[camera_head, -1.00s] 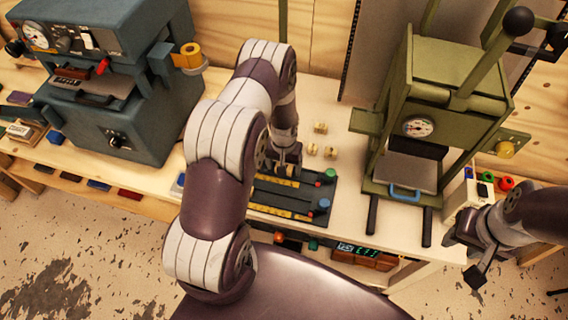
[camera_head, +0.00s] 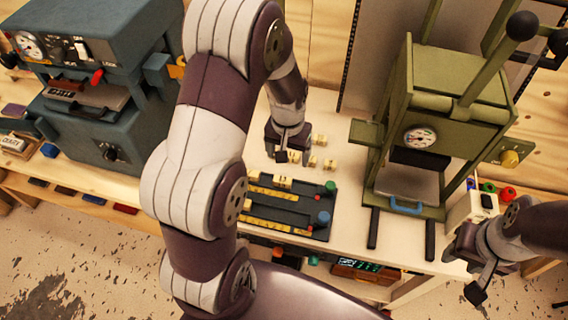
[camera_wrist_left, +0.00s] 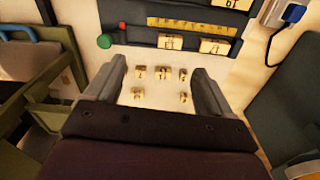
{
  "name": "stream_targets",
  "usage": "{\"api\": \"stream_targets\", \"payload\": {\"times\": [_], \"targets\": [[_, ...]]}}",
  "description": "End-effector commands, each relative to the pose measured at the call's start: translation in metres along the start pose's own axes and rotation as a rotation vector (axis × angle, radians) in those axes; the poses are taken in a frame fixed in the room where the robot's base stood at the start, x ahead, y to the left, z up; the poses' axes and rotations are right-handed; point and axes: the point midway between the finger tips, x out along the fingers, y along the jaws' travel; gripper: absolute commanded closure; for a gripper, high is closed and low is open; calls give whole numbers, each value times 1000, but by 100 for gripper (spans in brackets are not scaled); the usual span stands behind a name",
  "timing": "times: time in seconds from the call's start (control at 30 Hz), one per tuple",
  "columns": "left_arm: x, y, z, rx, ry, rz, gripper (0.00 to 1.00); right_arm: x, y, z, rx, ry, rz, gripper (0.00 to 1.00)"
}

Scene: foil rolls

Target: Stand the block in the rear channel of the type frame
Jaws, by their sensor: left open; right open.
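The dark type frame (camera_head: 262,212) lies on the bench, with yellow strips along its channels. A cream block (camera_head: 283,181) stands in its rear channel; in the left wrist view this block (camera_wrist_left: 170,41) has another block (camera_wrist_left: 215,46) beside it. My left gripper (camera_head: 289,158) is behind the frame, over loose cream blocks (camera_head: 329,164). In the left wrist view its fingers (camera_wrist_left: 160,72) are apart, with several loose blocks (camera_wrist_left: 163,73) below and nothing held. My right gripper (camera_head: 476,275) is open and empty at the lower right, off the bench front.
A green press (camera_head: 450,75) stands right of the frame, with a blue handle (camera_head: 406,208) low in front. A blue-grey machine (camera_head: 105,130) stands at the left. A green knob (camera_head: 330,187) and blue knob (camera_head: 323,218) rise at the frame's right end.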

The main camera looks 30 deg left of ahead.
Motion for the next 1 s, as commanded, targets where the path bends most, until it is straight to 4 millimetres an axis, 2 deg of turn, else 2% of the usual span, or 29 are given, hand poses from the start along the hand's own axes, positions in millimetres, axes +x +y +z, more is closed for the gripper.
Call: {"api": "stream_targets", "payload": {"times": [0.03,0.1,0.2,0.3,1.0], "targets": [[-24,12,20,41,23,3,18,0,0,0,0,0,0,57],[-48,23,52,94,47,7,18,0,0,0,0,0,0,57],[-66,31,90,147,70,11,18,0,0,0,0,0,0,57],[-71,33,107,170,79,14,18,0,0,0,0,0,0,57],[-71,33,109,170,75,13,18,0,0,0,0,0,0,57]]}}
